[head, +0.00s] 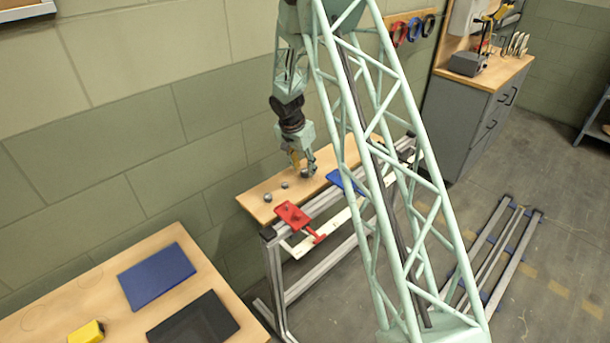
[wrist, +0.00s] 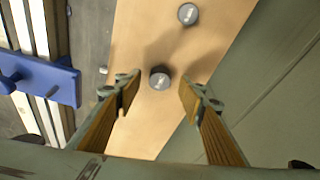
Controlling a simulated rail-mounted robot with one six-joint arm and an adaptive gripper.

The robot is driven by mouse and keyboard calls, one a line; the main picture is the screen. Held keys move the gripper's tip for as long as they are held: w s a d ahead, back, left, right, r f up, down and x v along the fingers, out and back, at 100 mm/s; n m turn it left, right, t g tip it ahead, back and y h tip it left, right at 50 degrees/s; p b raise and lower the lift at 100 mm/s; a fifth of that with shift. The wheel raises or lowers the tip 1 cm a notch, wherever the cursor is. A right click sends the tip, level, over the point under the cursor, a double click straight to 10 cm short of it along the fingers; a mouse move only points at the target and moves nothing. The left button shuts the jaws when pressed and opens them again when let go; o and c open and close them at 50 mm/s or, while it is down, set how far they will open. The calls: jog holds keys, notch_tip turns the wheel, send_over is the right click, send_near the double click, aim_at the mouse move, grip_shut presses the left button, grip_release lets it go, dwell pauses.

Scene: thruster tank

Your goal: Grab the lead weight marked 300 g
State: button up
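Several small dark grey round weights are on the wooden bench top. In the wrist view, one weight (wrist: 160,77) lies between and just beyond my fingertips, apart from both. A second weight (wrist: 188,14) is farther off, at the top. Both have pale marks on top, too small to read, so I cannot tell which is 300 g. In the head view, two weights, a left one (head: 268,197) and a right one (head: 285,185), lie left of my gripper (head: 303,168). My gripper is open and low over the bench, pointing down. It also shows in the wrist view (wrist: 157,96).
The narrow wooden bench top (head: 258,190) runs along the green wall. A red bracket (head: 292,215) and a blue plate (head: 345,181) sit at its front edge; a blue bracket (wrist: 45,80) shows in the wrist view. A nearer table holds a blue mat (head: 157,276) and black tray (head: 195,325).

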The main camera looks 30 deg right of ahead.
aim_at(304, 171)
jog(key=shift+d+f, duration=0.15)
jog(key=shift+f, duration=0.5)
jog(key=shift+w, duration=0.1)
jog(key=c, duration=1.1)
jog(key=shift+r, duration=0.1)
jog(key=shift+r+p, duration=0.7)
jog(key=shift+r, duration=4.25)
